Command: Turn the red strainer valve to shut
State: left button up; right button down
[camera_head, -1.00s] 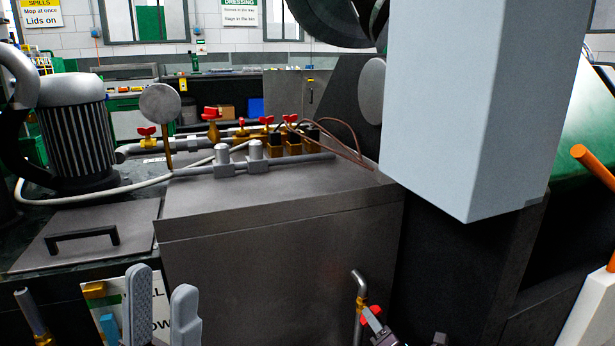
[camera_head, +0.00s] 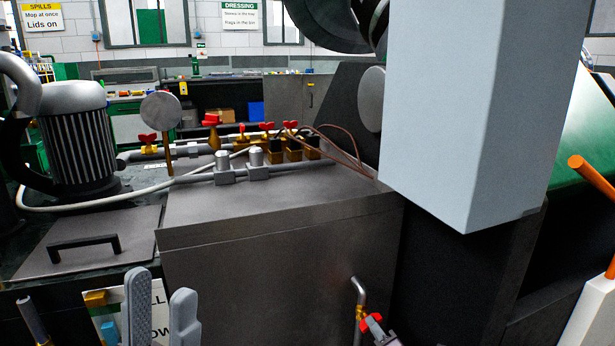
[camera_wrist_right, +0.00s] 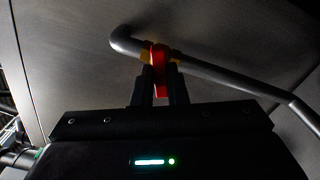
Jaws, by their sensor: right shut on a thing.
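A red valve handle (camera_head: 372,318) sits on a grey bent pipe (camera_head: 358,288) with a brass fitting, low on the front of the metal tank. In the right wrist view the red handle (camera_wrist_right: 158,57) stands upright between the dark fingers of my right gripper (camera_wrist_right: 160,80), which is shut on it. In the head view only a small part of my right gripper (camera_head: 379,331) shows at the bottom edge, touching the handle. My left gripper (camera_head: 161,308) is open and empty at the lower left, its two grey fingers apart.
The metal tank (camera_head: 270,205) fills the middle. Several other red-handled valves (camera_head: 267,127) stand on brass fittings behind its top. A motor (camera_head: 78,140) is at left, and a big pale block (camera_head: 470,110) hangs at right. A sign board (camera_head: 108,325) is behind my left gripper.

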jog(key=shift+m, duration=0.8)
jog(key=m+p, duration=0.1)
jog(key=m, duration=0.2)
jog(key=shift+p, duration=0.4)
jog(key=c, duration=1.3)
grip_release()
